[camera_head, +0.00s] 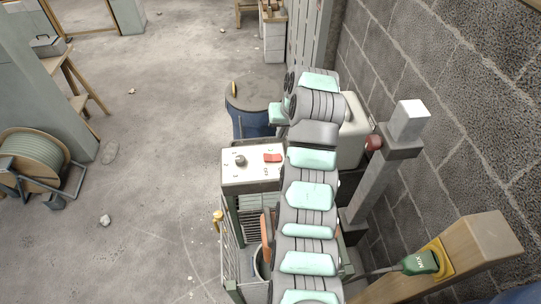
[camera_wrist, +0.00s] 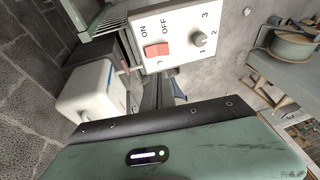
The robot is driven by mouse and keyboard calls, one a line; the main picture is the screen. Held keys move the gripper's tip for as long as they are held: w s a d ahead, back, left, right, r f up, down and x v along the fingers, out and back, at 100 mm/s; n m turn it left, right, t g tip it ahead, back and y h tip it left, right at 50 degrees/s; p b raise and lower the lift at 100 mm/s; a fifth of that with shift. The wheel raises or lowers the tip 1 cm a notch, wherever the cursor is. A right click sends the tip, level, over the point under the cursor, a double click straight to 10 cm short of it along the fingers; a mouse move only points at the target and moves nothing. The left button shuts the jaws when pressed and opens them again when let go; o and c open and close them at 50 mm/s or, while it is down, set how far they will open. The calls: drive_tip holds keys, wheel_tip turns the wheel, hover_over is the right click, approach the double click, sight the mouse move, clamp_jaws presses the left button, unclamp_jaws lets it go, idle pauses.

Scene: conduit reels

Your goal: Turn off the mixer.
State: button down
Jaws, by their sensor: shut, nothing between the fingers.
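A white control panel (camera_head: 235,178) sits on a green slatted frame. It carries a red rocker switch (camera_head: 272,157) and a dark round knob (camera_head: 240,160). In the wrist view, the panel shows the red switch (camera_wrist: 156,50) beside the words ON and OFF, and the knob (camera_wrist: 196,46) beside 1, 2 and 3. I cannot tell which way the rocker is pressed. A green plug (camera_head: 421,262), apparently marked MIX, sits at a yellow socket on a wooden post. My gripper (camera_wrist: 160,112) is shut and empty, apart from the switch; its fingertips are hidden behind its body.
My arm crosses the middle of the head view. A blue drum (camera_head: 250,122) stands behind the panel. A grey post (camera_head: 380,180) with a red fitting (camera_head: 373,142) stands near the block wall on the right. Open floor lies left; a cable reel (camera_head: 32,160) is at far left.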

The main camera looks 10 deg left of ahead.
drive_tip(key=shift+s, duration=0.25)
drive_tip(key=p, duration=0.2)
approach(269, 158)
drive_tip(key=shift+w+f, duration=0.95)
drive_tip(key=shift+f, duration=0.1)
drive_tip(key=shift+s+a+f+p, duration=0.1)
drive_tip(key=shift+a+f+p, duration=0.25)
drive_tip(key=shift+f, duration=0.55)
drive_tip(key=shift+s+a+f+p, duration=0.15)
drive_tip(key=shift+a+f, duration=0.25)
drive_tip(key=shift+f, duration=0.5)
drive_tip(key=shift+w, duration=0.1)
